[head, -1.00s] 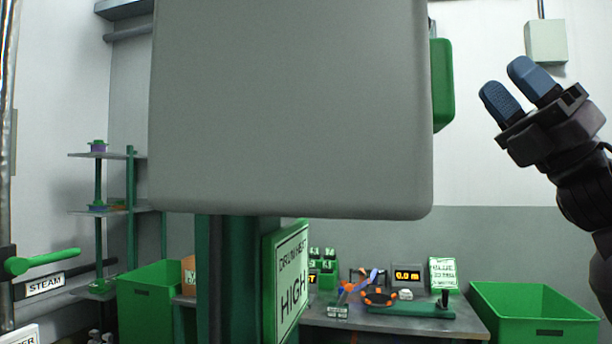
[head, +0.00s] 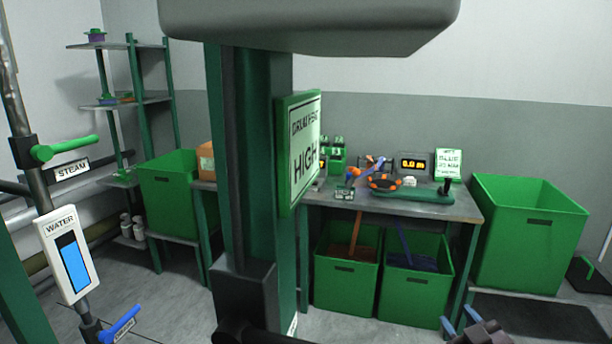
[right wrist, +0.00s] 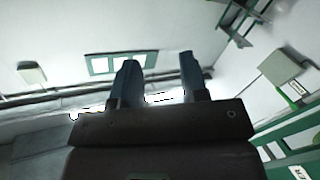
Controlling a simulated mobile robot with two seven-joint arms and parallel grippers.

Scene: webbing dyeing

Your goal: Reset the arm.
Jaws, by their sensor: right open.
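My right gripper (head: 460,323) shows at the bottom edge of the head view, right of the middle, in front of the green bins. Its two blue fingers stand apart with nothing between them. In the right wrist view my gripper (right wrist: 158,85) is also open and empty, with walls, pipes and a window-like panel behind it. It touches nothing that I can see. My left gripper does not show.
A green column (head: 250,170) with a "DRUM HEAT HIGH" sign (head: 304,150) stands close ahead. Behind it is a workbench (head: 455,208) with tools and a display. Green bins (head: 525,240) stand under and beside it. Steam and water valves are at the left.

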